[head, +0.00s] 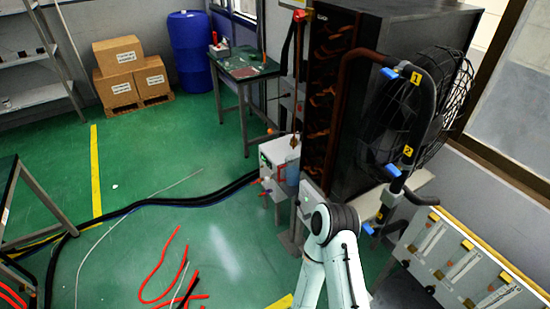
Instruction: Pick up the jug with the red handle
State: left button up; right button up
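I cannot clearly make out a jug with a red handle. A small whitish and red item (219,49) stands on the back left part of the green-topped table (250,68); it is too small to tell what it is. One of my arms rises from the bottom edge, right of the middle, with its dark joint in front of the machine's base. No gripper fingers show on it. My other arm is out of the picture.
A tall dark machine (385,14) with a caged fan (447,95) stands at the right. A white box (277,158) is beside it. Black cables (205,199) and red hoses (163,296) lie on the green floor. Cartons (118,56) and a blue barrel (190,50) stand at the back.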

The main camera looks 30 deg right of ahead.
aim_at(292, 174)
jog(key=i+z, duration=0.35)
jog(key=i+j+z, duration=0.5)
jog(key=i+z, duration=0.25)
jog(key=i+j+z, duration=0.15)
jog(key=z, duration=0.25)
jog(key=i+j+z, duration=0.15)
jog(key=j+z, duration=0.2)
jog(key=i+j+z, duration=0.1)
jog(key=j+z, duration=0.15)
jog(key=z, duration=0.15)
